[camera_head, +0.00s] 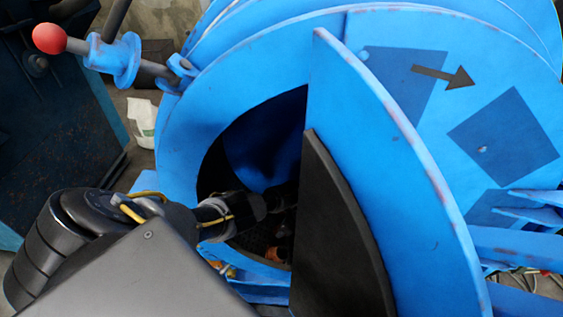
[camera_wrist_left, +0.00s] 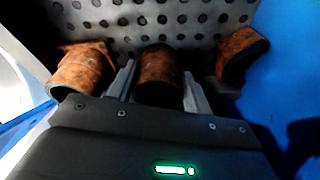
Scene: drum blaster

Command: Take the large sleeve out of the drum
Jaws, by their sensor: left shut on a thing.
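The blue drum (camera_head: 190,110) stands with its round opening facing me, and my left arm reaches into it. My left gripper (camera_head: 280,203) is inside, partly lost in shadow. In the left wrist view, my left gripper (camera_wrist_left: 158,84) has its fingers on both sides of a rusty brown sleeve (camera_wrist_left: 158,72) and is shut on it. Another rusty sleeve (camera_wrist_left: 80,70) lies to the left, its open end showing. A third rusty curved piece (camera_wrist_left: 241,52) is at the right. I cannot tell their sizes for certain. My right gripper is not in view.
A perforated dark wall (camera_wrist_left: 150,20) lies behind the pieces inside the drum. The drum's blue door (camera_head: 400,190), with a black inner lining (camera_head: 335,240), stands open right of my arm. A red-knobbed lever (camera_head: 49,38) sticks out at upper left.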

